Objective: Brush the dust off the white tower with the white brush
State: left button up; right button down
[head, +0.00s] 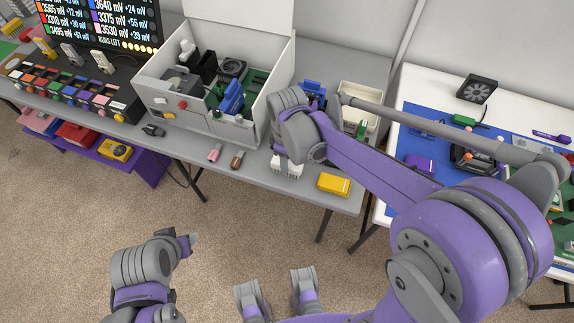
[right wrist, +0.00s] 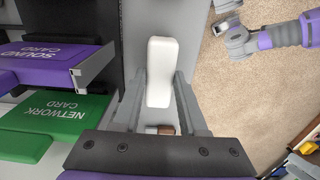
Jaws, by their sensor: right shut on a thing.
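The white tower (head: 188,118) stands open on the grey table, with boards and a fan visible inside. My right gripper (head: 290,150) is over the table to the right of the tower, and its arm hides part of that area. In the right wrist view its fingers (right wrist: 160,100) are shut on a white, rounded block, taken as the handle of the white brush (right wrist: 159,60). A white ribbed part, likely its bristles, shows below the gripper in the head view (head: 288,167). My left gripper (head: 188,240) hangs over the floor, away from the table; its jaw state is unclear.
A yellow box (head: 334,184) lies at the table's front edge. Two small drives (head: 236,160) lie before the tower. A purple sound card (right wrist: 50,62) and green network card (right wrist: 60,120) are beside my right gripper. A cream bin (head: 359,95) stands behind my right arm.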

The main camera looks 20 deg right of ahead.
jog(key=shift+r+p, duration=0.65)
jog(key=shift+r, duration=0.25)
jog(key=shift+r+p, duration=0.7)
jog(key=shift+r, duration=0.2)
notch_tip(320, 180, up, 6)
jog(key=p, duration=0.4)
jog(key=shift+r, duration=0.2)
dwell(1.2)
